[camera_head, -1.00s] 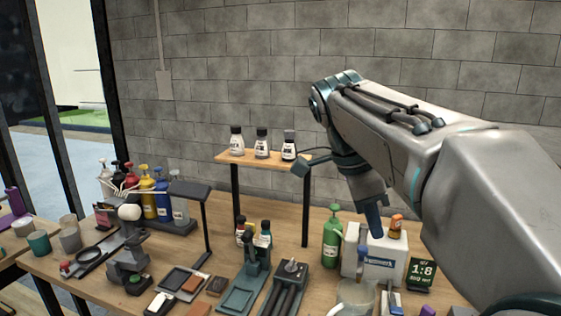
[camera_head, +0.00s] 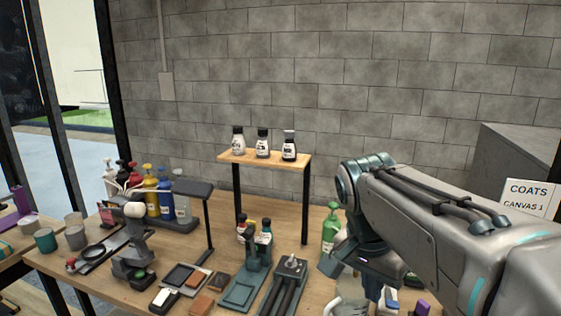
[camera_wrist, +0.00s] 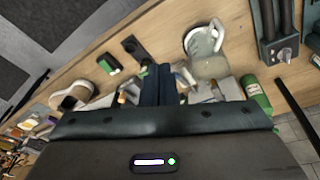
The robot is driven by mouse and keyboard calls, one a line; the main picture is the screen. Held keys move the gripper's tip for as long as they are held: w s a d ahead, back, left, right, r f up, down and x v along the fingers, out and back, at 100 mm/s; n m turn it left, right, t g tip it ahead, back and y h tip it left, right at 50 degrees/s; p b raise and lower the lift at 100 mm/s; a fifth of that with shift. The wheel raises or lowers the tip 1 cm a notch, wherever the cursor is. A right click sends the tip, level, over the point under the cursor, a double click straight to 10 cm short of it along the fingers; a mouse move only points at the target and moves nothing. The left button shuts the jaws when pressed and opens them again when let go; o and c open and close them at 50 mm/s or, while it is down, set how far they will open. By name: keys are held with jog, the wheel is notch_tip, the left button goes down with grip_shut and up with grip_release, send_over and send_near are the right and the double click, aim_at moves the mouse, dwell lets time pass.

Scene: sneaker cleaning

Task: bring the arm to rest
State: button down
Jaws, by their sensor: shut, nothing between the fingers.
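My gripper (camera_wrist: 158,84) shows in the wrist view as dark, closed fingers above the wooden bench. Nothing is between them. In the head view my arm reaches in from the right and bends down at its wrist, and the fingers are hidden or too unclear to make out there. A clear pitcher (camera_wrist: 208,62) stands close to the right of the fingers in the wrist view. A green bottle (camera_wrist: 255,92) stands farther right.
A small wooden shelf (camera_head: 223,157) bears three small bottles (camera_head: 263,143). A dark lamp-like stand (camera_head: 193,187) and several pump bottles (camera_head: 150,190) are at the left. A COATS sign (camera_head: 529,198) is at the right. Tools crowd the bench front.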

jog(key=s+f+n+t+y, duration=0.1)
jog(key=s+f+n+y, duration=0.1)
jog(key=s+f+n, duration=0.4)
notch_tip(320, 180, down, 4)
jog(key=n, duration=0.3)
jog(key=shift+a+f+t+p, duration=0.2)
jog(key=shift+f+t+p, duration=0.05)
jog(key=shift+t+p, duration=0.05)
